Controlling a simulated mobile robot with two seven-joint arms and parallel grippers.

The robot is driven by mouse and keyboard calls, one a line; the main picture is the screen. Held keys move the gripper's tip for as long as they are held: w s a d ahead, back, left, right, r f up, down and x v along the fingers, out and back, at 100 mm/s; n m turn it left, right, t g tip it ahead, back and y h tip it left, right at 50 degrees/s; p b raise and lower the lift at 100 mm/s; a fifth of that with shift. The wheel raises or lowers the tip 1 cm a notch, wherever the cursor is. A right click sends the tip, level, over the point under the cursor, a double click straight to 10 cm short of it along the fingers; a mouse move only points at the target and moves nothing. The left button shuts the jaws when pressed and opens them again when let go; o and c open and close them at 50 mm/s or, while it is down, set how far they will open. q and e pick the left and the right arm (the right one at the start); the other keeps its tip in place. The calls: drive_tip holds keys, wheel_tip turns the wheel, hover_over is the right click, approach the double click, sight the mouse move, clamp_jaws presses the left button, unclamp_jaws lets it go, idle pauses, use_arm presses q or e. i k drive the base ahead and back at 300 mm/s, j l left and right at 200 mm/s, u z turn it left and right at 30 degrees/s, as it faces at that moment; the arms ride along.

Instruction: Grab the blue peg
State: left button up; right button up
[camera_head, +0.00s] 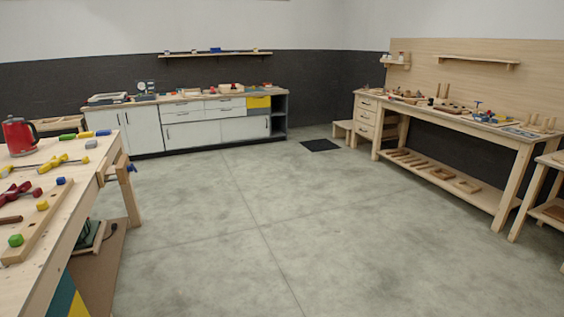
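A small blue peg (61,181) stands at the far end of a long wooden strip (45,217) on the workbench at the left. A yellow peg (42,205) and a green peg (15,240) stand nearer on the same strip. Another small blue object (103,132) lies farther back on the bench; I cannot tell what it is. Neither of my grippers is in view.
The left workbench (85,210) also holds a red kettle (19,135), a yellow-handled tool (55,162) and red-handled tools. A wooden vise (118,170) juts from its right edge. White cabinets stand at the back, a long wooden bench (440,115) at the right. The concrete floor between is clear.

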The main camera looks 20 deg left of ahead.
sight(60, 181)
drive_tip(key=i+j+u, duration=0.1)
drive_tip(key=i+u, duration=1.2)
drive_tip(key=i, duration=0.3)
drive_tip(key=i+u, duration=0.35)
drive_tip(key=i, duration=0.3)
